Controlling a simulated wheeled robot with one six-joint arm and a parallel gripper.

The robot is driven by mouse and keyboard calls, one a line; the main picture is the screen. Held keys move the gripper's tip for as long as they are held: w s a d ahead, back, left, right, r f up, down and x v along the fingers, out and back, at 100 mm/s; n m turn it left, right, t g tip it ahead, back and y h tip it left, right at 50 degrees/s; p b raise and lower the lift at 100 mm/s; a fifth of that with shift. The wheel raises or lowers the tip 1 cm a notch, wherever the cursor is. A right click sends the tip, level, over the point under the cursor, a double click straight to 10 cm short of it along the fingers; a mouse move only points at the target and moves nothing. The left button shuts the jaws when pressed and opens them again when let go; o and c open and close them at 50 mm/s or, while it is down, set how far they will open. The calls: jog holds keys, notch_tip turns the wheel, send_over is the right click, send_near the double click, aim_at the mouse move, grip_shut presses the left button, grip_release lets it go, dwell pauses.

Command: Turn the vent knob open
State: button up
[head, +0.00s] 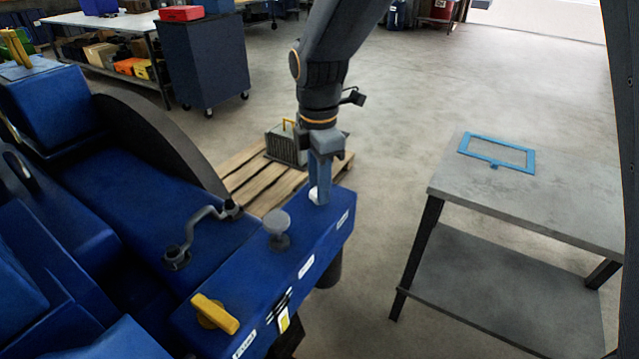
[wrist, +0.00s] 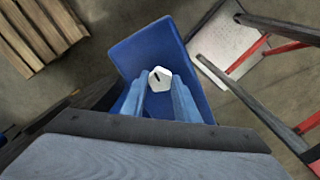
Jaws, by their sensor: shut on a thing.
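A white knob (head: 313,196) sits at the far end of the blue panel box (head: 262,262). My gripper (head: 319,190) points down over it, with its blue fingers shut on the knob. In the wrist view the white knob (wrist: 160,79) shows between the two fingertips, with a short dark mark on its top, tilted a little. Part of the knob is hidden behind the fingers.
A grey round knob (head: 278,229) and a yellow handle (head: 214,313) stand on the same box, nearer me. A side table (head: 550,194) with a blue frame (head: 496,152) stands right, with free floor between.

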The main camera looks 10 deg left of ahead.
jog(key=shift+a+r, duration=0.1)
jog(key=o, duration=1)
jog(key=shift+o, duration=0.2)
jog(key=shift+r+b, duration=1)
jog(key=shift+r, duration=2.85)
